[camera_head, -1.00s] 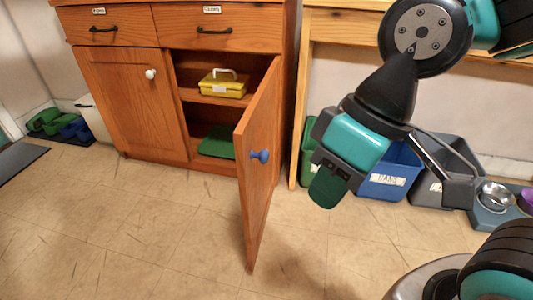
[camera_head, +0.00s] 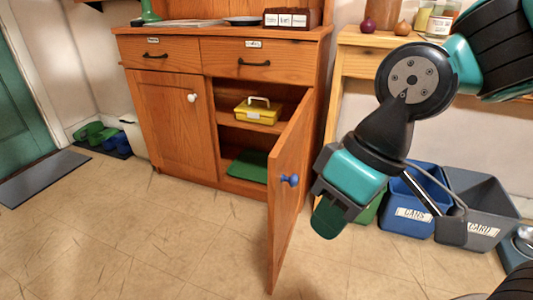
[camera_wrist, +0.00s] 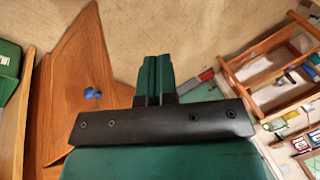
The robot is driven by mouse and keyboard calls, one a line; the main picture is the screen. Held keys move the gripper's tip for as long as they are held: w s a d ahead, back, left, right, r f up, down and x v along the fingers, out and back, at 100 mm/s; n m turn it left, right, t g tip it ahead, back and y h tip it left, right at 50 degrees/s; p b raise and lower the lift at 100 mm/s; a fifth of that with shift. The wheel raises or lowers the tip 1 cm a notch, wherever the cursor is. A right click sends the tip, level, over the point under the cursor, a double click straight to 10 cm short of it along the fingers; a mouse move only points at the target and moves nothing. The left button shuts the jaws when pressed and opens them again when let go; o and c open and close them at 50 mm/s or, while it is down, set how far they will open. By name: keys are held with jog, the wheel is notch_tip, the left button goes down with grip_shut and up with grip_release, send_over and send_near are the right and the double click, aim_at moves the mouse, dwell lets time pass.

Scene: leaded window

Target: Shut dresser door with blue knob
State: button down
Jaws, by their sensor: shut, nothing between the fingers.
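The dresser door (camera_head: 283,215) with the blue knob (camera_head: 290,180) stands wide open, swung out toward me from the right side of the wooden dresser (camera_head: 180,170). The door and its blue knob (camera_wrist: 92,93) also show at the left of the wrist view. The other door (camera_head: 170,120), with a white knob (camera_head: 192,97), is closed. My gripper (camera_head: 328,218) is shut and empty, to the right of the open door and apart from it. Its fingers (camera_wrist: 155,78) are together in the wrist view.
A yellow box (camera_head: 257,112) sits on the dresser's shelf and a green item (camera_head: 247,165) lies below it. Blue (camera_head: 405,212) and grey (camera_head: 475,212) bins stand on the right under a wooden table (camera_head: 355,65). The floor left of the door is clear.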

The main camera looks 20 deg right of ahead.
jog(key=w+r+m+y+p, duration=0.1)
jog(key=w+r+m+p, duration=0.2)
jog(key=w+p, duration=0.3)
jog(key=m+t+y+p, duration=0.2)
jog(key=m+t+p, duration=0.3)
jog(key=m+p, duration=0.65)
send_near(281, 159)
jog(key=shift+n, duration=0.65)
jog(key=x, duration=0.5)
jog(key=shift+s+d+f, duration=0.1)
jog(key=shift+s+f, duration=0.1)
jog(key=shift+f, duration=0.4)
jog(key=shift+w+a, duration=0.45)
jog(key=shift+a, duration=0.15)
jog(key=shift+p, duration=0.3)
